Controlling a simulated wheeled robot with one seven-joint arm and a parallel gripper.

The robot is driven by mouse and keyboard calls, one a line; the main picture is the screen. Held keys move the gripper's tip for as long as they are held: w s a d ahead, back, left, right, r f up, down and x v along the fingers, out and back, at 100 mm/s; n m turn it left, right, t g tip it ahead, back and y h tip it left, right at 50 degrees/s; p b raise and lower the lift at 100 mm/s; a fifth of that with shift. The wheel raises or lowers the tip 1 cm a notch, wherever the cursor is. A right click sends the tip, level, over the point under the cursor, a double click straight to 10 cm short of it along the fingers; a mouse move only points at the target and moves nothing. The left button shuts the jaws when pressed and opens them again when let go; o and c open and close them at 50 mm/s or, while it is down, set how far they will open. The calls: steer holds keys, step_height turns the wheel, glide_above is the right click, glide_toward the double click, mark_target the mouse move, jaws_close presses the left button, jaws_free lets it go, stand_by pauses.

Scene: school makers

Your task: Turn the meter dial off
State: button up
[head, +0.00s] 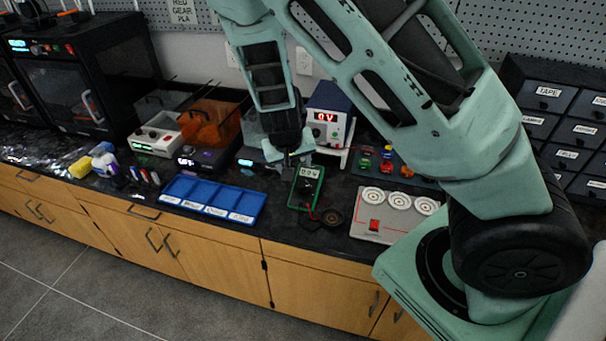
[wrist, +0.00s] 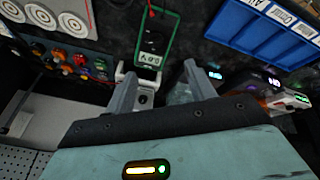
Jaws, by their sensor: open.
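The green-framed multimeter (head: 305,190) lies on the dark countertop, its lit display at the end toward the wall. The wrist view shows the meter (wrist: 168,38) upside down, with its dark round dial (wrist: 153,40) beside the display. The dial's pointer setting is too small to tell. My gripper (head: 289,163) is above the counter near the meter's display end. In the wrist view my gripper (wrist: 162,78) has its two fingers spread apart with nothing between them. The fingertips appear beyond the display end, not at the dial.
A blue compartment tray (head: 212,199) lies left of the meter. A grey board with white round targets (head: 399,202) lies to the right. A power supply (head: 328,122) stands behind. A dark coil with leads (head: 332,217) lies near the counter's front edge.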

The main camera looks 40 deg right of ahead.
steer(key=d, duration=0.1)
glide_toward(304, 185)
steer(key=x, duration=0.8)
steer(key=shift+f+p, duration=0.3)
steer(key=c, duration=1)
